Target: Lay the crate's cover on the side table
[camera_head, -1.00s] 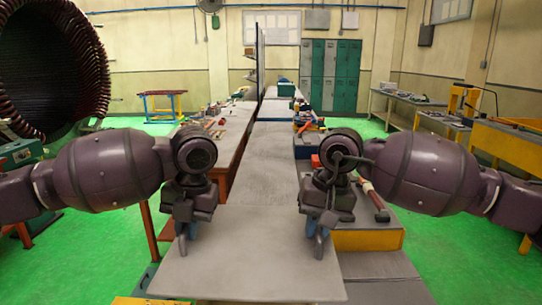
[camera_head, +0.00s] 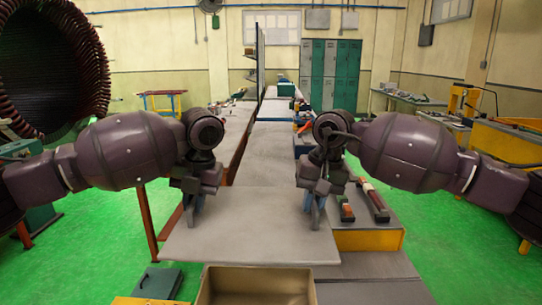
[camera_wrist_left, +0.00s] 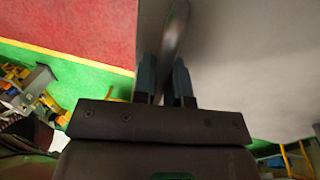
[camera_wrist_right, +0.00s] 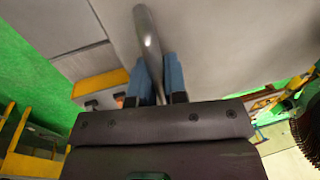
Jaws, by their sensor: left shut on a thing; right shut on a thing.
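The cover (camera_head: 250,232) is a flat, light grey panel held roughly level in front of me. My left gripper (camera_head: 193,208) is shut on a handle near its left side, and my right gripper (camera_head: 315,212) is shut on a handle near its right side. The wrist views show the left handle (camera_wrist_left: 174,35) and the right handle (camera_wrist_right: 147,32) between the blue fingers. The crate (camera_head: 258,274) is an open tan box at the bottom of the head view, uncovered at its near part. I cannot tell which surface is the side table.
A grey-topped bench with a yellow front (camera_head: 367,240) stands to the right, with tools (camera_head: 373,200) on it. A long grey surface (camera_head: 270,150) runs away beyond the cover. A dark green box (camera_head: 158,282) is at lower left. Green floor (camera_head: 95,255) is open at left.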

